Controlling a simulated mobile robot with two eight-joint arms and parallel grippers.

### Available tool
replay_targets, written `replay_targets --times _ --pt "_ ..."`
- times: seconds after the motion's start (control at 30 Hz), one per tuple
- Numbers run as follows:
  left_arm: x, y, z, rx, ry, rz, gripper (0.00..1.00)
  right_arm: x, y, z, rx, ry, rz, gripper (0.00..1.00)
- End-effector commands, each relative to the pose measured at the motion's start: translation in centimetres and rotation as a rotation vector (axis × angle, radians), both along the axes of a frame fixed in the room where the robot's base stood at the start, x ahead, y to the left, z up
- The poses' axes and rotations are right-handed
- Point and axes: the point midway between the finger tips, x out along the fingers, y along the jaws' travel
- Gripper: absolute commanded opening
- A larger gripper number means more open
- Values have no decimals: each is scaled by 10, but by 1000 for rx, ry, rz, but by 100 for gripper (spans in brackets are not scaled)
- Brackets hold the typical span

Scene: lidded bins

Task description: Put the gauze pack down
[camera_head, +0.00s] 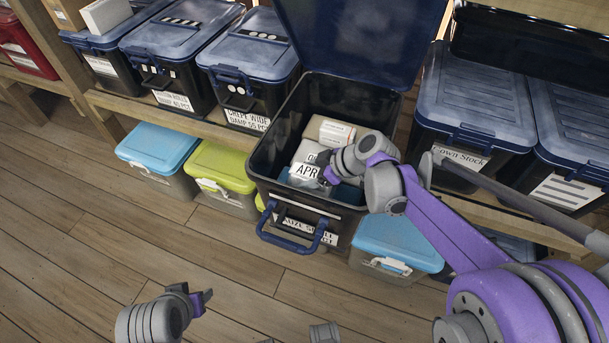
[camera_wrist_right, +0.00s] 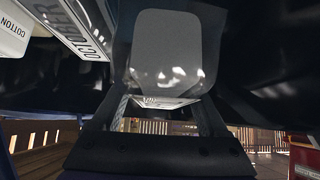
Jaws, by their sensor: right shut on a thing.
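An open black bin (camera_head: 270,150) with a raised dark blue lid (camera_head: 355,35) stands on the shelf. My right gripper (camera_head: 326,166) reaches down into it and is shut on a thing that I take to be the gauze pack. The gripper and the bin's shadow mostly hide that pack. In the right wrist view, the gripper (camera_wrist_right: 165,85) shows dark and close up. A white labelled pack (camera_head: 303,172) lies in the bin beside the fingers, with a cardboard-coloured box (camera_head: 329,131) behind it. My left gripper (camera_head: 203,299) is low over the floor, and its jaws are unclear.
Closed blue-lidded bins (camera_head: 248,50) stand left of the open bin, and another closed bin (camera_head: 464,95) stands right. Lower boxes with a green lid (camera_head: 221,166) and blue lids (camera_head: 397,243) sit beneath. The wooden floor (camera_head: 90,240) in front is clear.

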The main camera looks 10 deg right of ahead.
Motion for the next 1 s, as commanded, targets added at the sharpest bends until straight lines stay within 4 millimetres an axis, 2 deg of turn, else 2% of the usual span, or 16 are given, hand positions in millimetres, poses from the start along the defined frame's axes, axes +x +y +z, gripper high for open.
replay_targets --times 0.6,0.63,0.73,0.77,1.0 --pt "0 0 -7 0 2 0 50 0 0 -11 0 0 0 7" --pt "0 0 -7 0 2 0 50 0 0 -11 0 0 0 79" --pt "0 0 -7 0 2 0 50 0 0 -11 0 0 0 97" --pt "0 0 -7 0 2 0 50 0 0 -11 0 0 0 100" --pt "0 0 -6 0 2 0 50 0 0 -10 0 0 0 100"
